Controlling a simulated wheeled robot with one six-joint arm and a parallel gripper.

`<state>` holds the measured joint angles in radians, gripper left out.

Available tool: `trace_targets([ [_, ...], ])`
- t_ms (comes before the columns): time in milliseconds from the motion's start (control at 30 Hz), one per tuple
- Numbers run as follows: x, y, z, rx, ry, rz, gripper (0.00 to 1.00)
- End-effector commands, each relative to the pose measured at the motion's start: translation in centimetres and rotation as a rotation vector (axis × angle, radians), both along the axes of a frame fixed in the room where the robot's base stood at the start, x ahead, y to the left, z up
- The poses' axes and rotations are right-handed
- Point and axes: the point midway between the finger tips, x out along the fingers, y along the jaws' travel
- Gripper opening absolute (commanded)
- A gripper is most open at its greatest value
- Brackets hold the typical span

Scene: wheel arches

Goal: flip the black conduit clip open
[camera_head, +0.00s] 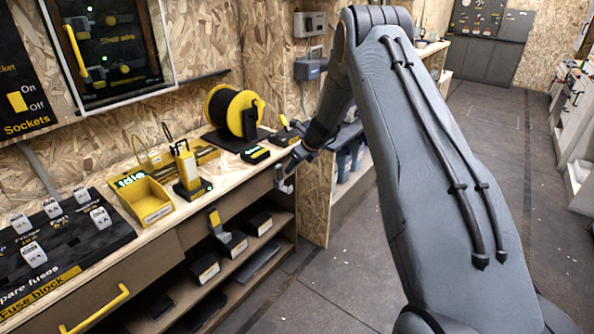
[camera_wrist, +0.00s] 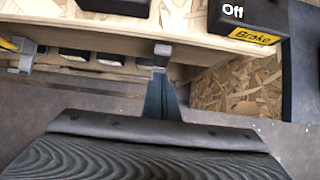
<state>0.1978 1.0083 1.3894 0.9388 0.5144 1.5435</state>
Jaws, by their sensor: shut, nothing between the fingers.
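I cannot pick out the black conduit clip for certain in either view. My gripper (camera_head: 284,178) is in front of the bench's front edge, at its right end, below a small black box with a green label. My dark wrist housing covers the lower part of that view.
The wooden bench (camera_head: 168,222) holds a yellow bin (camera_head: 146,200), a black cable reel (camera_head: 232,110) and black boxes. A black box marked "Off" and "Brake" (camera_wrist: 248,18) stands above the edge. Shelves are below. The floor (camera_head: 330,290) is open in front.

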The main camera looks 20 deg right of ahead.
Motion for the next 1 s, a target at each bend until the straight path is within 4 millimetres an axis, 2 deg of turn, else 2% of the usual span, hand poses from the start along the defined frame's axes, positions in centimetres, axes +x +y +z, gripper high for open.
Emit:
trace_targets([
  [267, -0.1, -0.6, 0.0, 0.000, 0.001, -0.007, 0.00],
  [633, -0.1, -0.5, 1.4, 0.001, 0.001, -0.005, 0.00],
  [1000, -0.2, -0.5, 1.5, 0.000, 0.001, -0.004, 0.00],
])
